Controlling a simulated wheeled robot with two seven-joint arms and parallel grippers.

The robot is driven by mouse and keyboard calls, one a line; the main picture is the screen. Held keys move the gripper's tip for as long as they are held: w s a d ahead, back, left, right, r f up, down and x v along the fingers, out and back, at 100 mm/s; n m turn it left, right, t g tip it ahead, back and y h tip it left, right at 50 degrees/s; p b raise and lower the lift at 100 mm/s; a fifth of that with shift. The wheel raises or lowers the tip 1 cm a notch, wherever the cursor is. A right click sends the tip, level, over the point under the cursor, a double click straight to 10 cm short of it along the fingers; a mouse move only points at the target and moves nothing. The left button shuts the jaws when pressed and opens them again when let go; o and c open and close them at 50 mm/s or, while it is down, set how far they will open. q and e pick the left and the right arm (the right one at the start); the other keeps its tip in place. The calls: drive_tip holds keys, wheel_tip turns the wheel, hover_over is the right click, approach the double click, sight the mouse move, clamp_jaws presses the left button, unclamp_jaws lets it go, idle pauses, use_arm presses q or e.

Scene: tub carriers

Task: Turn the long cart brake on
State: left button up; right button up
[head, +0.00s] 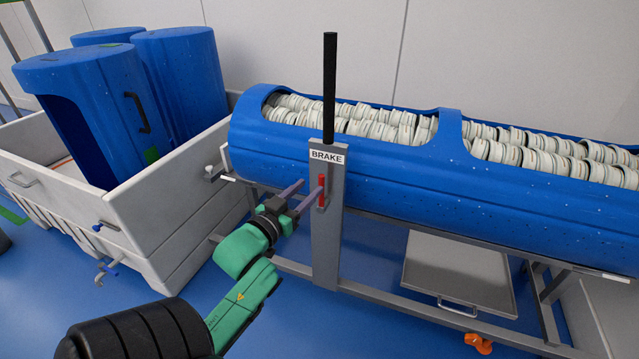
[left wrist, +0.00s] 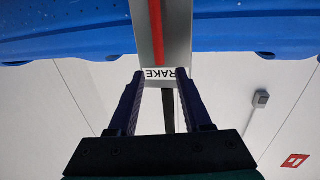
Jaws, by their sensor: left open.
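The long cart (head: 390,170) carries a blue tub filled with stacked pale discs. A grey post with a BRAKE label (head: 327,156) stands at its near side, with a tall black bar (head: 330,85) above. The red brake lever (head: 321,190) is upright on the post, below the label. My left gripper (head: 308,191) is open at the lever, its fingers pointing toward the post. In the left wrist view the red lever (left wrist: 154,28) lies ahead, between the lines of the open fingers (left wrist: 160,78). Contact cannot be told. My right gripper is out of view.
A grey bin (head: 150,205) holding blue tubs (head: 180,70) stands at the left, close to the cart's end. A lower shelf panel (head: 455,272) and an orange caster (head: 478,343) show under the cart. Blue floor is clear in front.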

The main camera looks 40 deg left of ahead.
sight(320, 179)
use_arm(q)
drive_tip(key=w, duration=0.5)
drive_tip(key=shift+w+a, duration=0.15)
drive_tip(key=shift+a, duration=0.2)
clamp_jaws()
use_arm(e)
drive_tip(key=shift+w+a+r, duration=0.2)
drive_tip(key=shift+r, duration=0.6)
use_arm(q)
drive_tip(key=shift+f, duration=0.1)
